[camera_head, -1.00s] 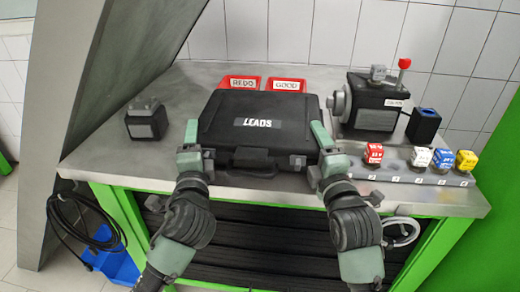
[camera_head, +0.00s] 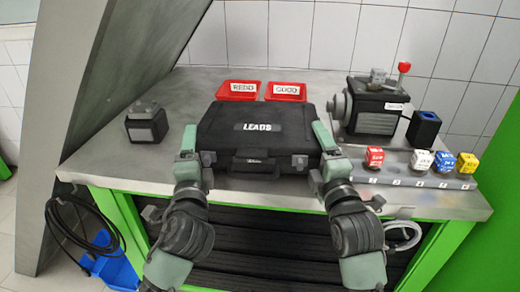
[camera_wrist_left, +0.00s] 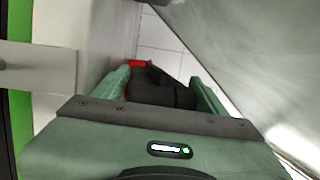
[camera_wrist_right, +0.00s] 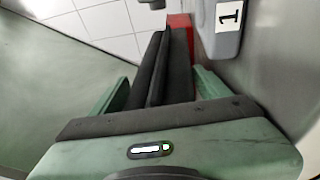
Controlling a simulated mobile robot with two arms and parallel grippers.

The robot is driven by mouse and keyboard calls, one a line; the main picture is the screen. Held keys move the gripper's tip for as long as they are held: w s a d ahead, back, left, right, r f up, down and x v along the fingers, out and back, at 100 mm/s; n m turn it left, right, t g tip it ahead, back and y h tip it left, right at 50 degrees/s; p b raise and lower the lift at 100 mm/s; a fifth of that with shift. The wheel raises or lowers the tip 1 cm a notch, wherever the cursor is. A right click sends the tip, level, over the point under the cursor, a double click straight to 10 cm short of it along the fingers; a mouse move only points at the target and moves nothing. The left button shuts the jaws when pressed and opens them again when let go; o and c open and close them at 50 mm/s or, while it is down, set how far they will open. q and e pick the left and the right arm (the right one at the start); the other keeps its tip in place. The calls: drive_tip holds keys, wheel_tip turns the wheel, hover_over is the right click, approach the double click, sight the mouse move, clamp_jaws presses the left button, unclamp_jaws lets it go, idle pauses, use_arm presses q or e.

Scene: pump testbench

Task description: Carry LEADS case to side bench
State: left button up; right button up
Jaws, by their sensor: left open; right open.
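The black LEADS case (camera_head: 258,140) lies flat on the metal bench, its handle side facing me. My left gripper (camera_head: 190,143) is at the case's left end and my right gripper (camera_head: 322,138) is at its right end. In the left wrist view the case (camera_wrist_left: 160,88) shows between the open fingers of the left gripper (camera_wrist_left: 160,90). In the right wrist view the case's edge (camera_wrist_right: 172,70) shows between the open fingers of the right gripper (camera_wrist_right: 160,92). Whether any finger touches the case cannot be told. The side bench is not recognisable in these views.
Red REDO (camera_head: 239,90) and GOOD (camera_head: 286,92) bins stand behind the case. A pump (camera_head: 372,108) and a numbered strip (camera_head: 410,177) with coloured cubes sit on the right. A dark block (camera_head: 146,124) stands at left. A slanted grey panel (camera_head: 110,90) rises at left.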

use_arm(q)
drive_tip(key=s, duration=0.2)
drive_tip(key=s+d+f, duration=0.1)
drive_tip(key=s, duration=0.1)
drive_tip(key=s+f, duration=0.1)
drive_tip(key=s, duration=0.1)
drive_tip(key=shift+d, duration=0.15)
use_arm(e)
drive_tip(key=shift+g, duration=0.6)
wheel_tip(320, 180, down, 4)
drive_tip(key=shift+a+f, duration=0.15)
drive_tip(key=shift+s, duration=0.1)
drive_tip(key=shift+t, duration=0.5)
drive_tip(key=s, duration=0.2)
drive_tip(key=s+d+r, duration=0.1)
drive_tip(key=s, duration=0.1)
drive_tip(key=s+r, duration=0.1)
drive_tip(key=s, duration=0.2)
drive_tip(key=shift+d+r, duration=0.15)
drive_tip(key=shift+d, duration=0.1)
drive_tip(key=shift+s+d+r, duration=0.1)
drive_tip(key=shift+s+r, duration=0.15)
drive_tip(key=shift+s, duration=0.2)
use_arm(q)
drive_tip(key=shift+s+r, duration=0.3)
drive_tip(key=shift+r, duration=0.3)
